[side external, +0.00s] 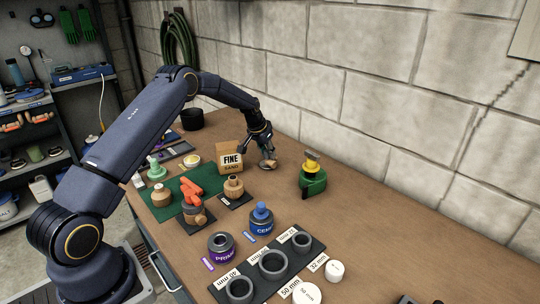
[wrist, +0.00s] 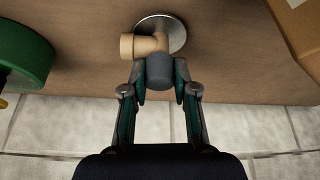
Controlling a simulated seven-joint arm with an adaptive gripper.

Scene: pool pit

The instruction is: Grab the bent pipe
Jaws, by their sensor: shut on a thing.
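The bent pipe (wrist: 147,46) shows in the wrist view as a tan elbow with a dark grey round end. A shiny round metal disc (wrist: 177,30) lies behind or under it; I cannot tell whether they touch. My gripper (wrist: 161,78) is shut on the bent pipe, with one finger on each side of the grey end. In the side view my gripper (side external: 267,152) is low over the brown bench, to the right of the FINE SAND box. The pipe is small and mostly hidden by the fingers there.
The FINE SAND box (side external: 230,162) stands close on the left in the side view. A green and yellow tool (side external: 312,180) is to the right. A green mat (side external: 165,205) with fittings, a blue cement can (side external: 261,219) and a ring holder (side external: 312,255) are nearer. The block wall runs behind.

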